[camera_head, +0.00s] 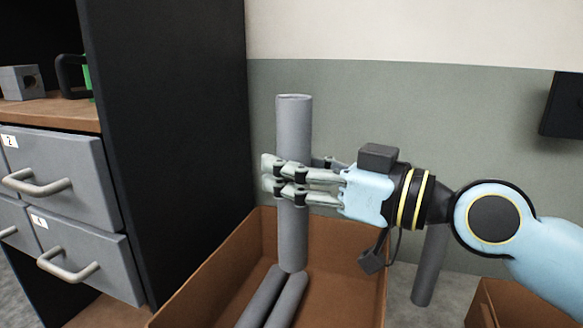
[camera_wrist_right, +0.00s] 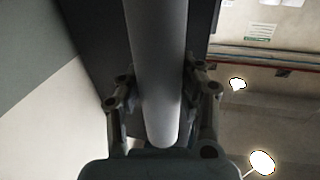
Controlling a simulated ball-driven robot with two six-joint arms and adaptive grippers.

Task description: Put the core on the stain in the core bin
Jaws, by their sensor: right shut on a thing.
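A grey cylindrical core (camera_head: 294,125) stands upright in my right gripper (camera_head: 288,182), which is shut around its middle. Its lower end is over the inside of a brown open bin (camera_head: 345,265), close to two grey cores (camera_head: 275,302) lying in it; I cannot tell whether it touches them. In the right wrist view the held core (camera_wrist_right: 158,70) runs between the two fingers (camera_wrist_right: 160,100). My left gripper is not in view. No stain shows.
A dark cabinet (camera_head: 170,140) with grey drawers (camera_head: 60,180) stands left of the bin. Another grey cylinder (camera_head: 430,268) leans or stands by the wall behind my right arm. A second brown box (camera_head: 510,305) is at the lower right. A dark box (camera_head: 563,105) is on the wall.

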